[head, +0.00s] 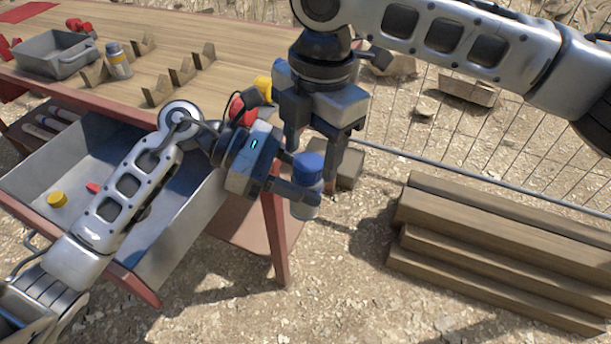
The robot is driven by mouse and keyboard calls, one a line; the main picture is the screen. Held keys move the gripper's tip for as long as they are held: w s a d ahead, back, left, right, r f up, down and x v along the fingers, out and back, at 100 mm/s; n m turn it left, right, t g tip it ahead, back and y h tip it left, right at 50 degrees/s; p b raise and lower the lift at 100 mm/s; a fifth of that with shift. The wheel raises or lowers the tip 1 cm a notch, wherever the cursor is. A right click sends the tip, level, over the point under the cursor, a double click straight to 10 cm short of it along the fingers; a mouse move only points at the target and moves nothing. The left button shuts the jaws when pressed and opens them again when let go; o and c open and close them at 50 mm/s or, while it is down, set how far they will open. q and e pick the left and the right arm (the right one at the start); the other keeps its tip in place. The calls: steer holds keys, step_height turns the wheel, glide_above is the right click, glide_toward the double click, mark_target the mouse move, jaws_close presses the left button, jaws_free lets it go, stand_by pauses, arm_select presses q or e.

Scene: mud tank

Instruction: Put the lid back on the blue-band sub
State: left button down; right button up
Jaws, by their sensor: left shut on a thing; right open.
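My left gripper (300,192) is shut on a small pale bottle (305,209) and holds it upright in the air, off the table's right front corner. The bottle has a wide blue top (308,165); I cannot tell from here whether this is a seated lid or how it is fastened. My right gripper (318,150) points down from above, open, with its fingers close around or just behind the blue top. Whether they touch it is hidden. No separate blue lid shows elsewhere.
An open metal drawer (100,150) below holds a yellow cap (57,199). Stacked timber (490,250) lies at right, beside a wire fence.

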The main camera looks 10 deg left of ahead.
steer(key=shift+f, duration=0.5)
steer(key=c, duration=1)
